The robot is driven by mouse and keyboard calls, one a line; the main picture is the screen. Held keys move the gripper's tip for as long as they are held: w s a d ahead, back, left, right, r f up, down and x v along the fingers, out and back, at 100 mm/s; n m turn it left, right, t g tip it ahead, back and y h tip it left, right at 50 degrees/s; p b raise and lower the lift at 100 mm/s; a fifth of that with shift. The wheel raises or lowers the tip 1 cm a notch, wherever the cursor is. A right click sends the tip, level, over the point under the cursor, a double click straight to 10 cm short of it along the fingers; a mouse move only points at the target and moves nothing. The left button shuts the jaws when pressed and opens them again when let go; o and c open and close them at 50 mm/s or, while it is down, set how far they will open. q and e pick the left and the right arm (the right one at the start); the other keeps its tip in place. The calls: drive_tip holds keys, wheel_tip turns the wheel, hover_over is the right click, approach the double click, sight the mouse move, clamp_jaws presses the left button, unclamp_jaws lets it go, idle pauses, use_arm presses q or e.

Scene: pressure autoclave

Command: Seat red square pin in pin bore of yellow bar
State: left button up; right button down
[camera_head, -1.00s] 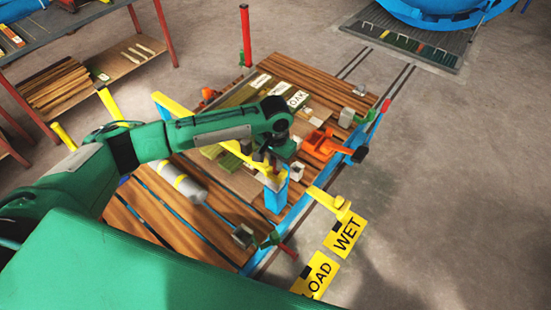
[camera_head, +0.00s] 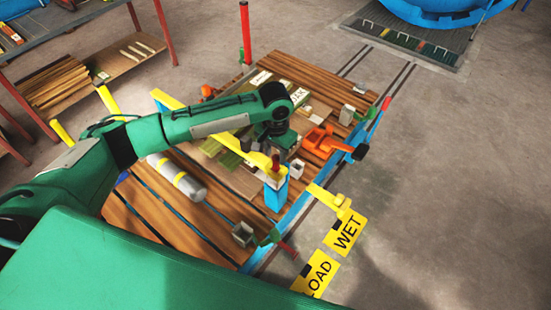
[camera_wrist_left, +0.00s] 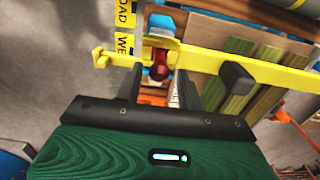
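The red pin (camera_head: 276,163) stands upright at the near end of the yellow bar (camera_head: 171,104), above a blue post (camera_head: 276,197). In the left wrist view the red pin (camera_wrist_left: 160,66) rises from the end plate of the yellow bar (camera_wrist_left: 212,62). How deep it sits in the bore, and the bore itself, I cannot see. My left gripper (camera_head: 266,147) is beside the pin, up and left of it in the head view. Its fingers (camera_wrist_left: 160,84) are spread with a gap between them, and hold nothing. My right gripper is not in view.
A wooden cart deck (camera_head: 150,205) carries a grey cylinder (camera_head: 180,182), boards and an orange clamp (camera_head: 320,143). A yellow bracket (camera_head: 330,200) juts over the cart's front side near the yellow signs (camera_head: 345,232). The floor at right is clear.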

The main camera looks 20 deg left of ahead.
use_arm(q)
wheel_tip(320, 180, up, 9)
drive_tip(key=b, duration=0.2)
drive_tip(key=shift+r, duration=0.2)
drive_tip(key=shift+f, duration=0.1)
